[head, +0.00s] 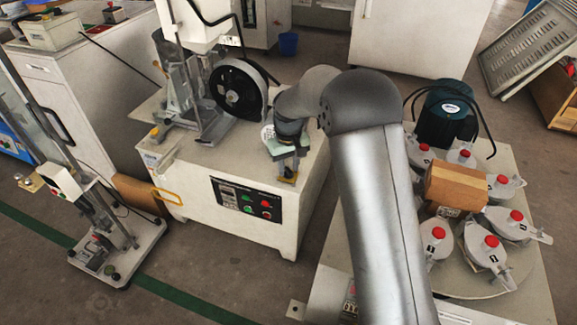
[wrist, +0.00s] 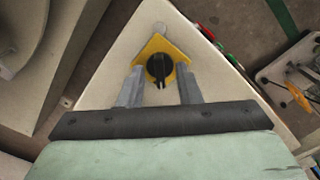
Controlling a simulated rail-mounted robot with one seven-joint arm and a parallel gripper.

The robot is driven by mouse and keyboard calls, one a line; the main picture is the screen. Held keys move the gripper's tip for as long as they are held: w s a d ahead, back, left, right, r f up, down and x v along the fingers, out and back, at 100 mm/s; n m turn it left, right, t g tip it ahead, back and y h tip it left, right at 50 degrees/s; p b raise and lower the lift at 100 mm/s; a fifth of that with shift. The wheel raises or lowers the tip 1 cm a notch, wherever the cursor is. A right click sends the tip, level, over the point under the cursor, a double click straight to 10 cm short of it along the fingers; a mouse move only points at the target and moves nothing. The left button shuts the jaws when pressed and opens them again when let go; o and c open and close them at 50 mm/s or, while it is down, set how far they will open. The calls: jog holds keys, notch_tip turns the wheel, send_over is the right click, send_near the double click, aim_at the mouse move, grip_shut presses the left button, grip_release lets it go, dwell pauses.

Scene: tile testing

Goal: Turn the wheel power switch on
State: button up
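The wheel power switch is a black rotary knob (wrist: 159,68) on a yellow diamond-shaped plate (wrist: 150,47), on the pale top of the machine near a corner. In the head view the yellow plate (head: 288,178) shows only in part below my gripper, and the knob is hidden. My gripper (wrist: 158,74) is open, its two grey fingers spread on the left and right of the knob, with gaps on both sides. I cannot tell how far above the plate the fingertips are. The black wheel (head: 238,90) stands on the white machine (head: 230,225), behind and left of my gripper.
A control panel (head: 246,199) with green and red buttons is on the machine's front. A small stand (head: 110,245) is on the floor at left.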

grip_shut()
jog(key=shift+r+p, duration=0.1)
jog(key=shift+p, duration=0.2)
jog(key=m+p, duration=0.2)
jog(key=shift+r+m, duration=0.15)
jog(key=shift+m, duration=0.25)
jog(key=m+p, duration=0.3)
jog(key=shift+m, duration=0.4)
jog(key=m+p, duration=0.3)
jog(key=m, duration=0.2)
jog(key=m+p, duration=0.3)
jog(key=m, duration=0.3)
jog(key=shift+f+m, duration=0.2)
jog(key=shift+m, duration=0.1)
